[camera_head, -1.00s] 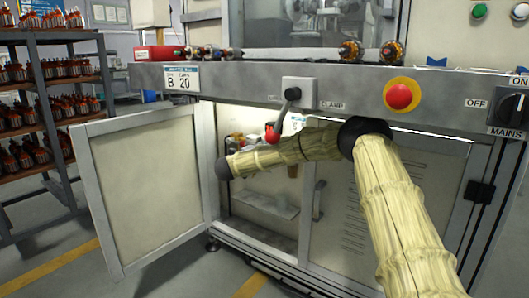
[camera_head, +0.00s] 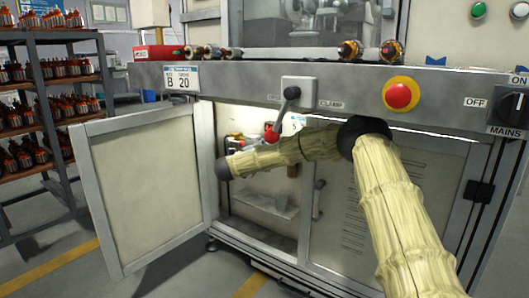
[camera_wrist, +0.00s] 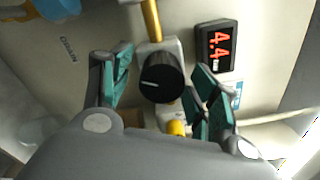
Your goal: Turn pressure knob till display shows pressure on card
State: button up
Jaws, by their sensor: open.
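In the wrist view a round black knob (camera_wrist: 160,77) with a white pointer line sits on a pale valve body. The dark display (camera_wrist: 216,48) beside it shows red digits that read 4.4, turned on their side. My gripper (camera_wrist: 161,66) is open, with one teal finger on each side of the knob; I see gaps between fingers and knob. In the head view a white card (camera_head: 181,78) on the machine's front rail reads "B" and "20"; its small print is too blurred to read. My gripper is hidden inside the cabinet in the head view.
The cabinet door (camera_head: 142,192) stands open at the left. A clamp lever (camera_head: 283,115) with a red ball hangs above my forearm. A red stop button (camera_head: 401,95) is on the rail. A brass pipe (camera_wrist: 152,20) meets the valve above the knob.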

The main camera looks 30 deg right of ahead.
jog(key=shift+a, duration=0.1)
jog(key=v, duration=0.7)
jog(key=shift+a, duration=0.15)
jog(key=shift+f, duration=0.1)
jog(key=shift+w+d+m+b, duration=0.45)
jog(key=shift+d+m+b, duration=0.35)
jog(key=shift+d+b, duration=0.5)
jog(key=shift+w+d+m+b, duration=0.45)
jog(key=shift+d+m+b, duration=0.5)
jog(key=shift+b, duration=0.6)
jog(key=shift+w+d+m+b, duration=0.5)
jog(key=shift+d+m+b, duration=0.15)
jog(key=shift+d+b, duration=0.7)
jog(key=shift+a, duration=0.1)
